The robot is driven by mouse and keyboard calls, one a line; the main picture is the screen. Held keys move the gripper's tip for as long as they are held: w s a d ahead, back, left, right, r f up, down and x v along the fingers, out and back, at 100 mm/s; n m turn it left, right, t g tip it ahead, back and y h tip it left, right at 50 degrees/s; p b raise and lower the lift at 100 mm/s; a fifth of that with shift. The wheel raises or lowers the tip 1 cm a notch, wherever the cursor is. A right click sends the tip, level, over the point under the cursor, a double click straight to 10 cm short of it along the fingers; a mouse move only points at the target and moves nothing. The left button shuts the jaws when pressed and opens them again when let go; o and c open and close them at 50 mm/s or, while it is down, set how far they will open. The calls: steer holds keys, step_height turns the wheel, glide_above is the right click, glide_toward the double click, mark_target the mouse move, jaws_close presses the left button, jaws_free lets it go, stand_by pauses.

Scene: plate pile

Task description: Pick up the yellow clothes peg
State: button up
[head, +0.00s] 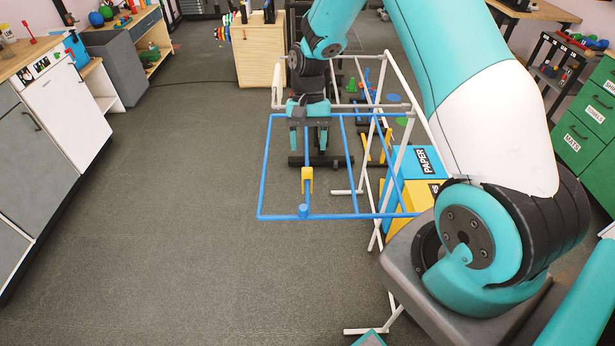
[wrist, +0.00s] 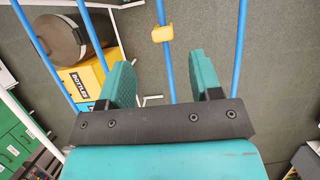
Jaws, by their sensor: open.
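The yellow clothes peg (head: 307,180) sits on a bar of the blue airer frame (head: 262,170), near the frame's front edge. In the wrist view the peg (wrist: 162,33) straddles a blue bar beyond my fingertips, roughly in line with the gap between them. My gripper (wrist: 160,65) is open and empty, its two teal fingers apart. The same blue bar runs behind the gap. In the head view my gripper (head: 308,112) is at the far side of the blue frame, farther back than the peg and apart from it.
White airer legs (head: 398,175) stand to the right of the peg. A blue box (head: 410,165) labelled PAPER and a yellow box (head: 400,215) are beside them. A blue knob (head: 304,211) is on the front bar. Open grey floor (head: 170,230) lies to the left.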

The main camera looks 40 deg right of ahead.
mark_target(307, 167)
steer(key=p+x, duration=0.1)
steer(key=x, duration=0.3)
steer(key=shift+f, duration=0.2)
steer(key=shift+p+x, duration=1.6)
steer(key=shift+x, duration=1.05)
steer(key=shift+w, duration=0.15)
steer(key=c, duration=1)
steer(key=shift+r, duration=0.15)
